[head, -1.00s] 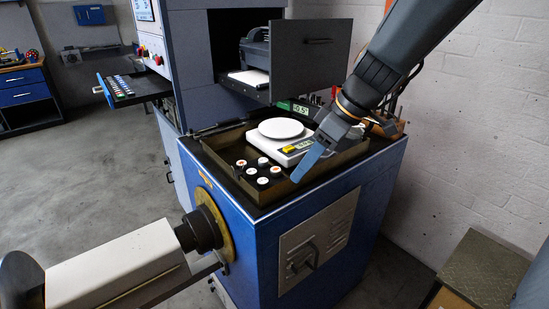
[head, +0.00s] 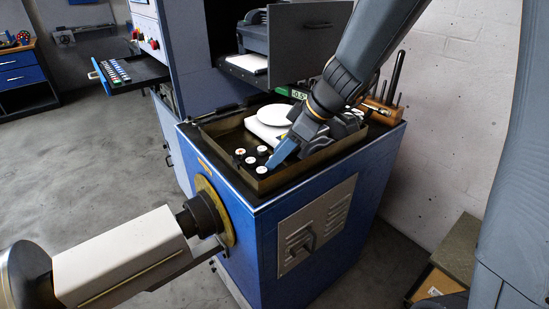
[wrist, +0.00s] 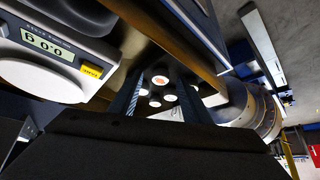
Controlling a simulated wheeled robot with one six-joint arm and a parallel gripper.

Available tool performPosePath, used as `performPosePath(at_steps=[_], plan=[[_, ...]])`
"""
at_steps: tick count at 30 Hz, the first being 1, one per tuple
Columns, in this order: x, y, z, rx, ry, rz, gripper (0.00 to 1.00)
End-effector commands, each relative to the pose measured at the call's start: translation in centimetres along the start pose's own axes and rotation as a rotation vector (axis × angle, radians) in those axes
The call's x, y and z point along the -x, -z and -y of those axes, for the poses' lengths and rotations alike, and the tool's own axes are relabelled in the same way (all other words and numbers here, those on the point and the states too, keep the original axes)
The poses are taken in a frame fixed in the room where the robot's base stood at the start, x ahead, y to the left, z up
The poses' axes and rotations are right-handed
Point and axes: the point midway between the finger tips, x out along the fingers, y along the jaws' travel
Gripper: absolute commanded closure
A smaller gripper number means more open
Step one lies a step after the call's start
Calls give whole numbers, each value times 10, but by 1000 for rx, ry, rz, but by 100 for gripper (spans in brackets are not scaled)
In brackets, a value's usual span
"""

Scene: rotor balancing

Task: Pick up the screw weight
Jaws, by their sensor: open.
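Several small screw weights with white tops and dark bodies stand in the tray (head: 300,177) on the blue cabinet. In the head view, one screw weight (head: 261,171) is at the front, close to my gripper (head: 279,160). My gripper points down and left over the tray, to the right of the weights. In the wrist view, the open fingers frame the weights, one with an orange-marked top (wrist: 160,80). My gripper is empty. Which weight lies exactly between the fingers is hard to tell.
A white scale with a round plate (head: 275,116) stands in the tray behind the weights; its display (wrist: 47,44) shows in the wrist view. The tray's raised rim surrounds them.

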Motion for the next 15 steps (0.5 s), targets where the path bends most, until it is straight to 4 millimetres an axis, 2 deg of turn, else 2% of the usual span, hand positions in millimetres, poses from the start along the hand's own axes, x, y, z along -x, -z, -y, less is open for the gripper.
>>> performPosePath(at_steps=[8,11,15], plan=[[-4,0,0,1,0,1,57],[-3,0,0,0,0,1,70],[-3,0,0,0,0,1,94]])
